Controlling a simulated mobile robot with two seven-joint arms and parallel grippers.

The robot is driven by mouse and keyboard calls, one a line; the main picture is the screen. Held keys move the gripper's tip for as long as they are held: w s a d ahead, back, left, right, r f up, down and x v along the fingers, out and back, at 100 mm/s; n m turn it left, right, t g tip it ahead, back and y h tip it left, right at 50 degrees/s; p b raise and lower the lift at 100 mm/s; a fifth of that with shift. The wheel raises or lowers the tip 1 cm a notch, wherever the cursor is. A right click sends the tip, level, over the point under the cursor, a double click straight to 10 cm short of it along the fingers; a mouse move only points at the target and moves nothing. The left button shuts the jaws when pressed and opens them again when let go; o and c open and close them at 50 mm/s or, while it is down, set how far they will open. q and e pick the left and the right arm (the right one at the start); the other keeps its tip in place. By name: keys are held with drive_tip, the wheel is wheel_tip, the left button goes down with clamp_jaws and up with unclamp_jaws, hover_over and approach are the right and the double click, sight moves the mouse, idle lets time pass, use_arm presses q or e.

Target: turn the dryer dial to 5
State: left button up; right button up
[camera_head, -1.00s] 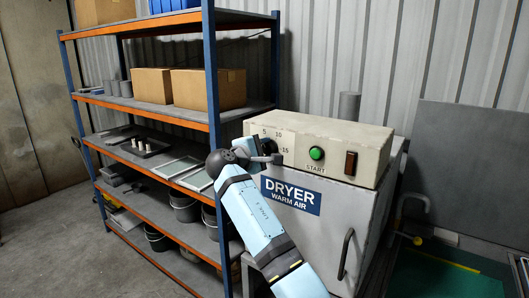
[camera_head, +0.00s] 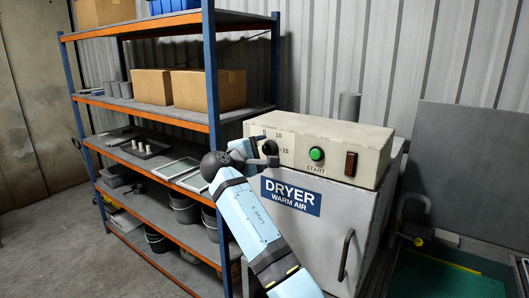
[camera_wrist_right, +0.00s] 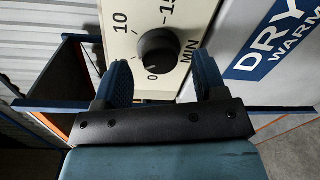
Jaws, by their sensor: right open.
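The dryer dial (camera_head: 270,147) is a round black knob on the left of the cream control panel (camera_head: 345,140). In the right wrist view the dial (camera_wrist_right: 157,52) sits between and just beyond my fingertips, with 0, 10, 15 and MIN printed around it. A small light mark on its rim seems to face the 0, but this is hard to make out. My right gripper (camera_wrist_right: 163,72) is open, one blue finger on each side of the dial, apart from it as far as I can tell. In the head view the right gripper (camera_head: 257,158) is at the dial's left.
The green START button (camera_head: 316,153) and a dark rocker switch (camera_head: 351,163) are right of the dial. The dryer door (camera_head: 305,230) with its handle is below. A shelf rack (camera_head: 212,120) with boxes and buckets stands close on the left.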

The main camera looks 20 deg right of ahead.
drive_tip(key=b+v, duration=0.2)
drive_tip(key=v, duration=1)
drive_tip(key=shift+s+a, duration=0.15)
